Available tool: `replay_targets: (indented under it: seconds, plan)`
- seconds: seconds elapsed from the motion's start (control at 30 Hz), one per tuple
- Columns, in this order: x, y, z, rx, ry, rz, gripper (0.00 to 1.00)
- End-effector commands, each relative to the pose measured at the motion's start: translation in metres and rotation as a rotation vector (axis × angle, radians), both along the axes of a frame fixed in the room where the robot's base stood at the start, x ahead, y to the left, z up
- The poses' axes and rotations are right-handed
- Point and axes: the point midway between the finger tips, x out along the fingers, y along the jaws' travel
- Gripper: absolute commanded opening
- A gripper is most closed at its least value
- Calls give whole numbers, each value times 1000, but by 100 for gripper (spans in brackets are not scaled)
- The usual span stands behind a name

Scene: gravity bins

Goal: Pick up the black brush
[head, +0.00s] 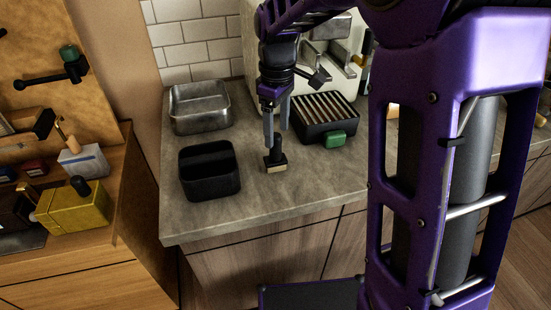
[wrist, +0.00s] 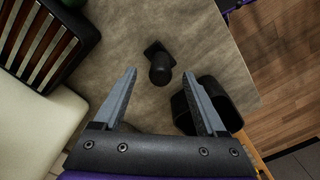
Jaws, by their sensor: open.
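The black brush (head: 273,157) stands on the grey counter with its dark handle up and a pale strip along its base. In the wrist view the brush (wrist: 158,65) shows from above, with its round handle end and square base between and slightly beyond the fingertips. My gripper (head: 276,136) points down just above the brush, its fingers apart and empty. In the wrist view my gripper (wrist: 160,73) has one finger on each side of the handle in the picture. I cannot tell whether the fingertips reach down to handle height.
A black open bin (head: 210,184) stands left of the brush, and a metal tray (head: 199,119) behind it. A slatted black box (head: 312,121) with a green handle (head: 335,139) is close on the right. The counter's front edge (head: 250,224) is clear.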

Motion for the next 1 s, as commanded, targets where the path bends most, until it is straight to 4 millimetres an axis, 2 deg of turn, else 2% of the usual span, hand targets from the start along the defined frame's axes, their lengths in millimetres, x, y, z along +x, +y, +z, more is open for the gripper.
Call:
replay_targets:
  seconds: [0.17, 0.43, 0.73, 1.0]
  plan:
    - [0, 1, -13, 0, 1, 0, 74]
    - [0, 2, -51, 1, 1, 0, 74]
    - [0, 2, -55, 2, -1, 0, 74]
    - [0, 2, -55, 2, -1, 0, 25]
